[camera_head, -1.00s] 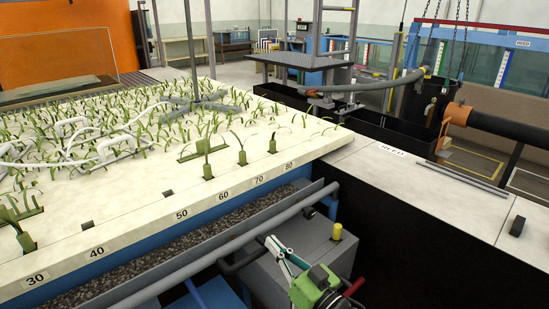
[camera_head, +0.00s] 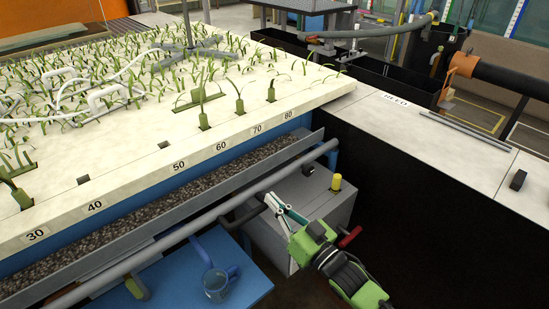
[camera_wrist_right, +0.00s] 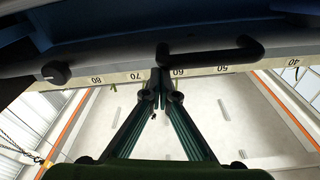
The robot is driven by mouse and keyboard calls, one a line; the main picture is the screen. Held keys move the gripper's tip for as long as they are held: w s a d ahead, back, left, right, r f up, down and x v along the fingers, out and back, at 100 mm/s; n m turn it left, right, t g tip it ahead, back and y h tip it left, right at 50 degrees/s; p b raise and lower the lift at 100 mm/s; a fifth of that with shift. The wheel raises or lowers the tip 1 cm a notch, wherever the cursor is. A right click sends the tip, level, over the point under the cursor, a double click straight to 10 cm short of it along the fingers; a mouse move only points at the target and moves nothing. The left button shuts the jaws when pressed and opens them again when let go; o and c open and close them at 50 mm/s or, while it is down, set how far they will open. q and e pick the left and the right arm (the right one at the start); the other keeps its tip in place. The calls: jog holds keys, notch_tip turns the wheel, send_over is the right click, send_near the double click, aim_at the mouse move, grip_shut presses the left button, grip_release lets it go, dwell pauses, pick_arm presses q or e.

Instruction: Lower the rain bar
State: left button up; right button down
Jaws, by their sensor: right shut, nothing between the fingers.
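My right gripper (camera_head: 270,200) is green and shut, with nothing held. It is just right of the handle in the head view; its fingertips (camera_wrist_right: 158,77) overlap the handle's left end in the wrist view. Contact cannot be told. My left gripper is out of view.
A gravel trough (camera_head: 150,210) runs between the bar and the numbered bed edge (camera_head: 150,176). A grey box (camera_head: 300,205) with a yellow knob stands below the bar's right part.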

notch_tip(320, 180, up, 4)
jog(key=w+p, duration=0.1)
jog(key=p, duration=0.1)
pick_arm(q)
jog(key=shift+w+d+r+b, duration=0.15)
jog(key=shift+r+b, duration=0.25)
jog(key=shift+b, duration=0.6)
pick_arm(e)
jog(key=v, duration=1)
jog(key=shift+f, duration=0.25)
jog(key=shift+f, duration=0.1)
